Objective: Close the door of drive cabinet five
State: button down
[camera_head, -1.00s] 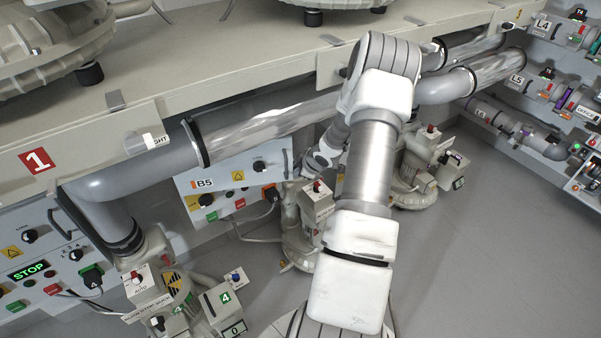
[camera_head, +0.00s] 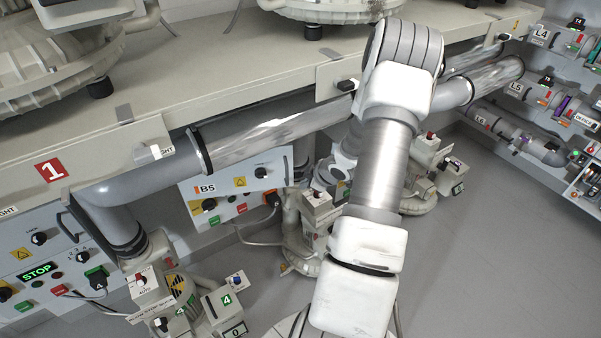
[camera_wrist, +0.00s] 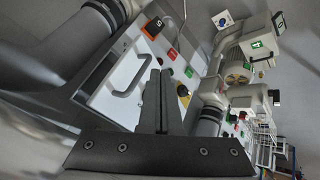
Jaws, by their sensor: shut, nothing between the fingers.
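The cabinet labelled B5 (camera_head: 222,184) is left of my arm in the head view, below the long grey pipe. Its light front carries a yellow warning sign, knobs and coloured buttons. In the wrist view a pale panel with a bar handle (camera_wrist: 127,76) lies just beyond my fingers, with a plug marked 5 (camera_wrist: 153,28) near its top. A dark strip runs along the panel's left edge; I cannot tell how far the door stands open. My gripper (camera_wrist: 161,82) is shut and empty, its fingertips close to the panel near the handle; contact is unclear. My arm hides it in the head view.
A large pipe (camera_head: 270,138) runs under the bench edge above the cabinet. Valve and motor units (camera_head: 305,220) stand on the floor beside it, and others stand front left (camera_head: 165,295). Grey floor (camera_head: 500,240) is clear at the right.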

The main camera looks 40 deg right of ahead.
jog(key=s+a+f+m+h+b, duration=0.1)
jog(key=a+f+b, duration=0.25)
jog(key=f, duration=0.45)
jog(key=s+a+f+m+b, duration=0.1)
jog(key=a+f+m+b, duration=0.1)
jog(key=a+f, duration=0.35)
jog(key=n+t+h+b, duration=0.8)
send_near(292, 164)
jog(key=b+x, duration=0.2)
jog(key=x, duration=0.5)
jog(key=shift+r, duration=0.1)
